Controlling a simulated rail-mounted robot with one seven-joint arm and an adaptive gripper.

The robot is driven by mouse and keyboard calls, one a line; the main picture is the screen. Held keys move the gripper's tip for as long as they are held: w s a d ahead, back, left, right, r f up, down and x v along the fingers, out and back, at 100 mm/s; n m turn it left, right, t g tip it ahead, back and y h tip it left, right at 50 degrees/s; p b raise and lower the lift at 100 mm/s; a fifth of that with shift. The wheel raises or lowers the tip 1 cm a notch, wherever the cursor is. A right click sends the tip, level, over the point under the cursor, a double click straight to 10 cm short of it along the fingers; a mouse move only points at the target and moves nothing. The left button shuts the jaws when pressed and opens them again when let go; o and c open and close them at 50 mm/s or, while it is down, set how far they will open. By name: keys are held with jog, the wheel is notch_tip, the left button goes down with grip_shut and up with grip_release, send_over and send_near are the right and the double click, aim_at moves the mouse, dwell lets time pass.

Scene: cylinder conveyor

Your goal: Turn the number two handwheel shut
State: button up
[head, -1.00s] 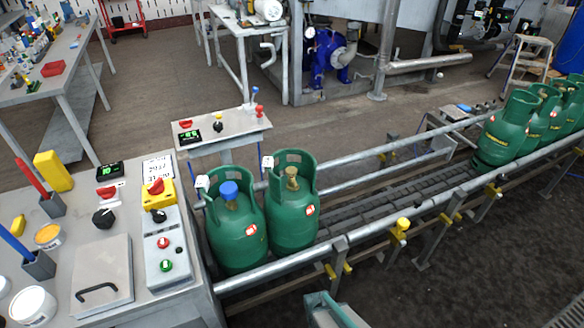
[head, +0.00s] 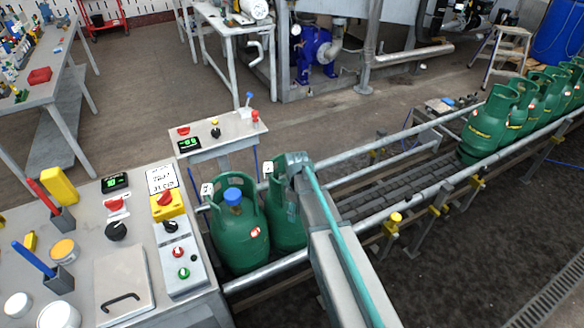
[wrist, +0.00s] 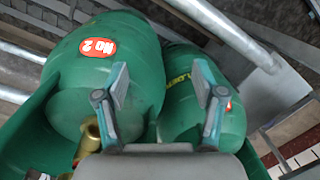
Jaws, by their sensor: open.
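Two green gas cylinders stand at the near left end of the conveyor. The left cylinder (head: 236,238) has a blue cap (head: 233,195). The second cylinder (head: 277,205) stands to its right, partly behind my arm, and its top fitting is hidden in the head view. In the wrist view a green cylinder with a red "No 2" label (wrist: 97,47) fills the upper left, and a brass fitting (wrist: 90,137) shows below it. My gripper (head: 293,172) is at the second cylinder's collar. Its fingers (wrist: 162,85) are apart with nothing held between them; contact cannot be told.
Guard rails (head: 400,208) run along the conveyor (head: 385,185). More green cylinders (head: 490,125) queue at the far right. A control bench (head: 125,275) with switches stands at left, and a small panel (head: 215,135) stands behind the cylinders.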

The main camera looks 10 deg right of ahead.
jog(key=w+r+n+t+p, duration=0.1)
jog(key=w+r+n, duration=0.2)
jog(key=w+r, duration=0.45)
jog(key=w+r+n+p, duration=0.1)
jog(key=w+r+n, duration=0.3)
jog(key=r, duration=0.7)
jog(key=shift+m, duration=0.7)
jog(key=f, duration=0.3)
jog(key=w+f+p, duration=0.1)
jog(key=f, duration=0.3)
jog(key=f+p, duration=0.1)
jog(key=f, duration=0.2)
jog(key=shift+w+d+f, duration=0.15)
jog(key=shift+f, duration=0.25)
jog(key=c, duration=1.1)
jog(key=shift+c, duration=0.2)
